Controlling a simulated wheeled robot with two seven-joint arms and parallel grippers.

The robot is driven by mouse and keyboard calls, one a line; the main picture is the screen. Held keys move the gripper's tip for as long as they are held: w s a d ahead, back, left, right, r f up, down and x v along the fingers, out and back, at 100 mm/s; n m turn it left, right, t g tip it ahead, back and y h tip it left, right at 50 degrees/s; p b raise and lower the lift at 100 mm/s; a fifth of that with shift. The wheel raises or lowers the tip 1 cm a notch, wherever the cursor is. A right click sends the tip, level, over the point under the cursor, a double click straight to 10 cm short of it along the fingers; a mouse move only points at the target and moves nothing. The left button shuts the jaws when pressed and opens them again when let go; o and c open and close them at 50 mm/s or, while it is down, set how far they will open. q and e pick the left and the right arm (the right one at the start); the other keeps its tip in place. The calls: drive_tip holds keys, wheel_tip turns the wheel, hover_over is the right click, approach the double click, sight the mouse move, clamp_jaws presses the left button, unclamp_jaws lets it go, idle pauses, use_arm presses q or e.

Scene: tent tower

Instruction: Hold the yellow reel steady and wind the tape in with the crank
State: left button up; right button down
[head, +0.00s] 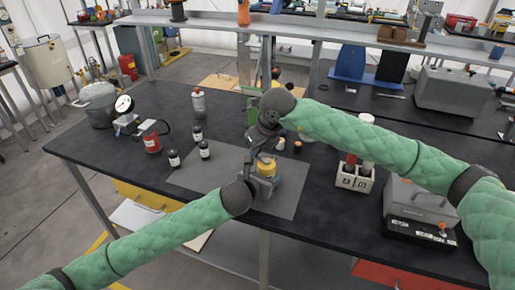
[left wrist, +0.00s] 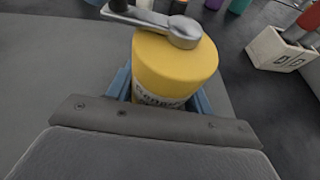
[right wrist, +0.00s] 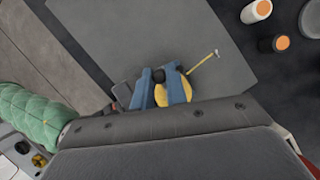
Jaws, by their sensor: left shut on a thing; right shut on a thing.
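The yellow reel (head: 268,168) stands upright on the grey mat; in the left wrist view it (left wrist: 172,70) fills the middle, with a partly hidden label. My left gripper (head: 262,186) is shut on the reel's lower body, with blue fingers on both sides. The silver crank (left wrist: 165,25) lies across the reel's top and ends in a dark knob (left wrist: 118,5). My right gripper (right wrist: 167,86) points down from above, its blue fingers shut on the dark crank knob. A short yellow tape (right wrist: 203,68) with a pale end tab sticks out from the reel (right wrist: 180,93).
The grey mat (head: 205,178) lies on the dark table. Several small bottles (head: 174,158) stand to the left.

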drive_tip(key=c, duration=1.4)
unclamp_jaws()
drive_tip(key=v, duration=1.2)
